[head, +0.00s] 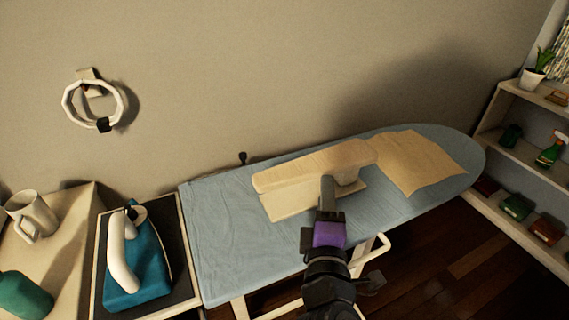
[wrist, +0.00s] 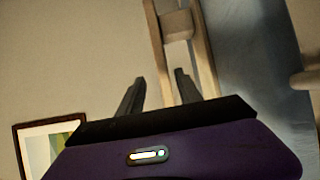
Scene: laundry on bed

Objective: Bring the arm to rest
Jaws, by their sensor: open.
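My gripper (head: 327,190) is above the front part of the blue ironing board (head: 225,230) in the head view, in front of a pale sleeve board (head: 300,170). In the wrist view my gripper (wrist: 158,85) has its two fingers apart with nothing between them. A pale wooden piece (wrist: 180,50) and the blue board cover (wrist: 255,60) show beyond the fingers. I cannot tell the exact gap between the gripper and the sleeve board.
A tan cloth (head: 420,160) lies flat on the board's right part. A teal iron (head: 140,265) rests on a dark tray at the left, beside a white mug (head: 32,215). A shelf (head: 520,140) with a plant and bottles stands at the right. The wall is behind the board.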

